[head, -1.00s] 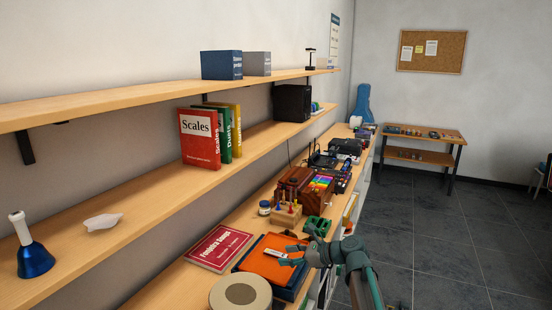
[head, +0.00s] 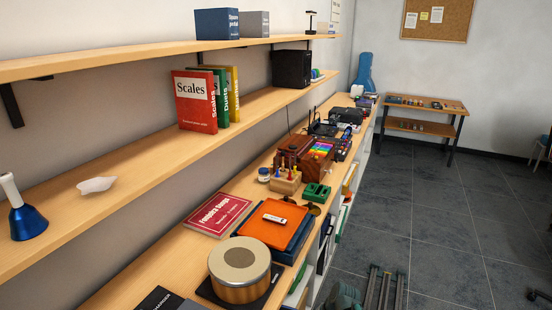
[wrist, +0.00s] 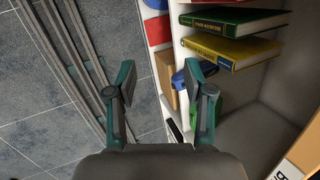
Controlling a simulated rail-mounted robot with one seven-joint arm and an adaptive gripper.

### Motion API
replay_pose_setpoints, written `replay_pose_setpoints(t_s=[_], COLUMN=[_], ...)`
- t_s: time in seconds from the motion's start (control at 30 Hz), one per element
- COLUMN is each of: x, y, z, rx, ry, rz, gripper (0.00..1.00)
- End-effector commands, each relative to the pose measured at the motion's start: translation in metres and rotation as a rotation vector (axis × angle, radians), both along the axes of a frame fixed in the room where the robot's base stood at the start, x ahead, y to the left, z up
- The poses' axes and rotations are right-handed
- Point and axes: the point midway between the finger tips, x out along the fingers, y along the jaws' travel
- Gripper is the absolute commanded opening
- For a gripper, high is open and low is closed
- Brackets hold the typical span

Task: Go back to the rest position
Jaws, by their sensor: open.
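My gripper (wrist: 158,82) shows in the wrist view with its two green and dark fingers apart and nothing between them. Beyond the fingers are the grey tiled floor and an open shelf unit below the counter. In the head view only a dark green part of my arm (head: 345,296) shows at the bottom edge, beside the counter. A small white item (head: 275,219) lies on the orange folder (head: 262,232) on the counter, well apart from the arm.
A round drum-like thing (head: 240,262) stands near the counter's front end. Red book (head: 218,214) lies behind it. Shelf books, green (wrist: 232,21) and yellow (wrist: 232,50), lie close to the right of my fingers. The floor (head: 430,230) on the right is clear.

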Motion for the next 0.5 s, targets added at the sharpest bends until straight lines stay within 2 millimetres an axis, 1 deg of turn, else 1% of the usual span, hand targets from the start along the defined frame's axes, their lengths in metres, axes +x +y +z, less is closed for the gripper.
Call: replay_pose_setpoints(t_s=[0.03,0.07,0.1,0.17,0.2,0.27,0.3,0.37,0.4,0.47,0.5], x=[-0.026,-0.039,-0.055,-0.081,-0.098,-0.124,-0.141,-0.167,-0.185,-0.211,-0.228], y=[-0.004,-0.007,-0.011,-0.017,-0.021,-0.027,-0.03,-0.035,-0.039,-0.043,-0.046], z=[-0.028,-0.041,-0.058,-0.081,-0.096,-0.116,-0.129,-0.147,-0.159,-0.174,-0.184], rx=[-0.037,-0.057,-0.083,-0.117,-0.137,-0.162,-0.178,-0.195,-0.207,-0.22,-0.228], ry=[0.025,0.038,0.056,0.085,0.105,0.139,0.163,0.201,0.227,0.268,0.297], rz=[0.064,0.103,0.155,0.229,0.276,0.344,0.385,0.443,0.477,0.522,0.546], gripper=[0.52,0.52,0.52,0.52,0.52,0.52,0.52,0.52,0.52,0.52,0.52])
